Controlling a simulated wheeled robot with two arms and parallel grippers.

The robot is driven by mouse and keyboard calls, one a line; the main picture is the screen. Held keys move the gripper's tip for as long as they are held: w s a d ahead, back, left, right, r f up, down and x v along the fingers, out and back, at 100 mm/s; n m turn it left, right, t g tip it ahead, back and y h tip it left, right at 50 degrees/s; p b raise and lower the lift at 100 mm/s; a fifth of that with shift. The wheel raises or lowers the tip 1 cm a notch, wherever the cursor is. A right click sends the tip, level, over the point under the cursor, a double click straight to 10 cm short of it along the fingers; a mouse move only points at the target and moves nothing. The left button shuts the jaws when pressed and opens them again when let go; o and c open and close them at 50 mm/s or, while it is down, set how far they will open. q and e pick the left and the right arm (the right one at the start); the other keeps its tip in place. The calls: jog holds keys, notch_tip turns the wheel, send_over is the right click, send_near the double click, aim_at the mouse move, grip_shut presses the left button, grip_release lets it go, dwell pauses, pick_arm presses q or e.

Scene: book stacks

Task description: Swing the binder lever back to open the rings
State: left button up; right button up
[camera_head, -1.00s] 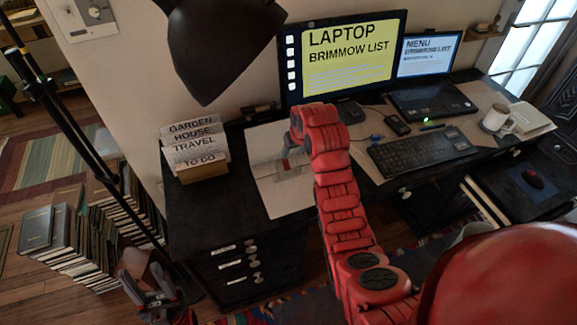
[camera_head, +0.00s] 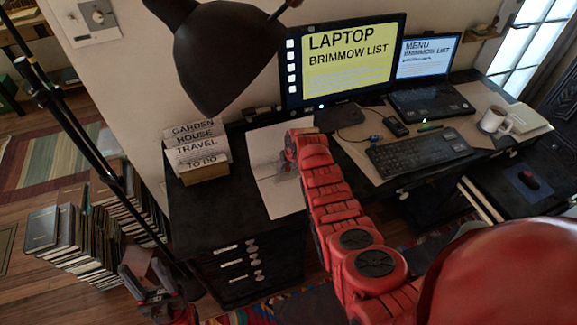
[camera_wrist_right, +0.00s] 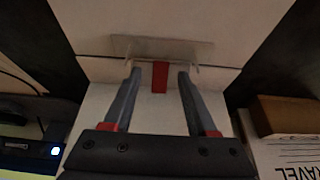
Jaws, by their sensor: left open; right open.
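The open binder (camera_head: 281,203) lies on the desk with its pale pages spread. It fills the middle of the right wrist view (camera_wrist_right: 100,25). There a red lever (camera_wrist_right: 160,82) sticks out below a flat metal plate (camera_wrist_right: 160,47). My right gripper (camera_wrist_right: 159,72) is open, one finger on each side of the lever, with a gap visible at both sides. Whether the rings are open I cannot tell. In the head view my right forearm largely hides that gripper and the lever. My left gripper (camera_head: 150,294) is open and empty, low at the left, away from the binder.
A card box (camera_head: 200,172) stands left of the binder. A black lamp shade (camera_head: 215,60) hangs above it. The monitor (camera_head: 345,55), keyboard (camera_head: 420,150), laptop (camera_head: 432,100) and mug (camera_head: 494,122) are to the right. Book stacks (camera_head: 85,235) stand on the floor at left.

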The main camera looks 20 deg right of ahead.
jog(key=shift+w+f, duration=0.2)
jog(key=shift+f, duration=0.4)
grip_shut()
